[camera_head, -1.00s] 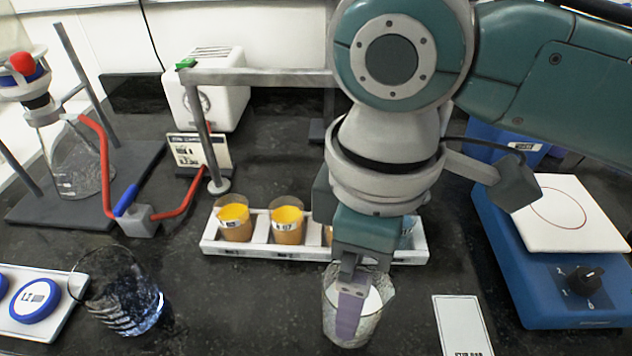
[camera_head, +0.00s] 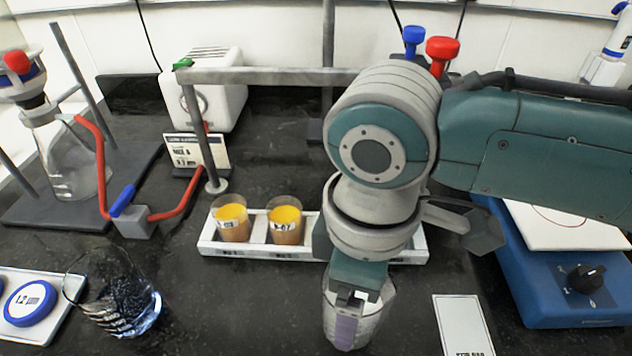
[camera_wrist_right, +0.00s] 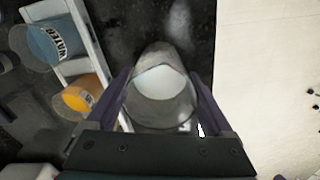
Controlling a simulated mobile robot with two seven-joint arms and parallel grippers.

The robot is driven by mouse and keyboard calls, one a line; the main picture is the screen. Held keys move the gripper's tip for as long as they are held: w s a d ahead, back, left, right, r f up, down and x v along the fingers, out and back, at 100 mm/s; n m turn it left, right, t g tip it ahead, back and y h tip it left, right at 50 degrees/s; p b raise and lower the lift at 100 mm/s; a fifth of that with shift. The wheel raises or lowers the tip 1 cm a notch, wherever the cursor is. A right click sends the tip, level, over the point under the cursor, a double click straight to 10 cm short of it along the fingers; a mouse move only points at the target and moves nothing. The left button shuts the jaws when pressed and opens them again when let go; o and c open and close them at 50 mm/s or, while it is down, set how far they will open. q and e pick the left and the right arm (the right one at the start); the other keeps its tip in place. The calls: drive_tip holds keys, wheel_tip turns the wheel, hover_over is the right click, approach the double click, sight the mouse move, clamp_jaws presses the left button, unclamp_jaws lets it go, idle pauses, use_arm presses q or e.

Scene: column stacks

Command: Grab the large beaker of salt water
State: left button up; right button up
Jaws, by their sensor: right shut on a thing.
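A clear glass beaker with whitish contents (camera_head: 368,318) stands upright on the black bench at the front centre. My right gripper (camera_head: 346,322) reaches down from above and is shut on this beaker. In the right wrist view the beaker (camera_wrist_right: 160,100) sits between the two purple fingers (camera_wrist_right: 163,104), one on each side. Its label, if any, does not show. A second large clear glass beaker (camera_head: 118,298) stands at the front left; its contents are hard to tell. My left gripper is not in view.
A white rack (camera_head: 262,250) behind the held beaker carries orange beakers (camera_head: 285,222); a blue one labelled WATER (camera_wrist_right: 50,42) shows in the wrist view. A blue hotplate stirrer (camera_head: 560,290) stands right, a white card (camera_head: 462,325) front right. A flask stand (camera_head: 70,195) is left.

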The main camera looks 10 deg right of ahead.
drive_tip(key=c, duration=0.7)
drive_tip(key=shift+r, duration=0.1)
